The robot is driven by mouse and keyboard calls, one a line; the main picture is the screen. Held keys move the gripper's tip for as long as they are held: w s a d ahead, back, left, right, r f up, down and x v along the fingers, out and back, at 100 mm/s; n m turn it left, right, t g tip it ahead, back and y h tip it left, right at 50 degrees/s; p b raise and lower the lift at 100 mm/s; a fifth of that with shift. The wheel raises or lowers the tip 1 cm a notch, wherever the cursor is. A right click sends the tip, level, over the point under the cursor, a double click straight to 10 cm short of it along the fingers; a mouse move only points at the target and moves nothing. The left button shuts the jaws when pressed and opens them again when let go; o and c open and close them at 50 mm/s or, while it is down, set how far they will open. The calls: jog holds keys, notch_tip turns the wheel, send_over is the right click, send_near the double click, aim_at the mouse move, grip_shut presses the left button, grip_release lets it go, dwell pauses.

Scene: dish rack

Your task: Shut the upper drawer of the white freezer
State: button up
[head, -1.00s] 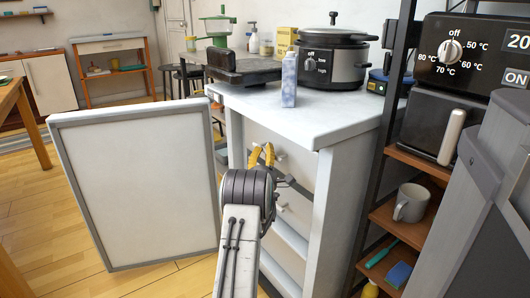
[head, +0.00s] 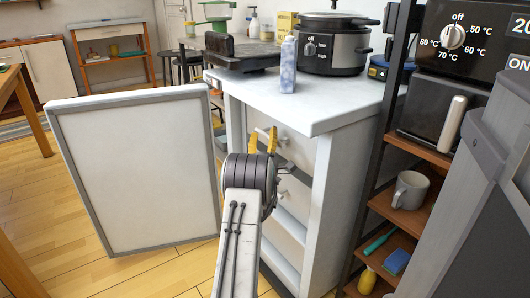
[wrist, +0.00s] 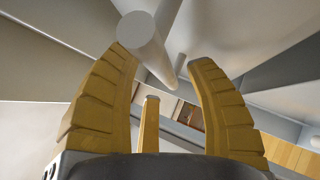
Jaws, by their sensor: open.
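The white freezer (head: 322,215) stands with its door (head: 135,175) swung wide open to the left. Inside, the upper drawer (head: 297,146) has a pale front and a light bar handle (head: 264,133). How far it stands out is hard to tell, as my gripper covers part of it. My gripper (head: 262,141) has yellow fingers and is open in front of the upper drawer, at its handle. In the wrist view a white bar handle (wrist: 147,45) lies between and beyond the spread fingertips (wrist: 165,55). I cannot tell whether they touch it.
A lower drawer handle (head: 283,194) shows beneath. On the freezer top (head: 325,110) stand a slow cooker (head: 332,45), a blue-white carton (head: 289,66) and a dark appliance (head: 242,52). A shelf rack with a mug (head: 410,189) stands close on the right. Open floor lies left of the door.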

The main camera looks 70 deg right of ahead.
jog(key=v, duration=1.1)
jog(key=shift+a, duration=0.25)
dwell(0.4)
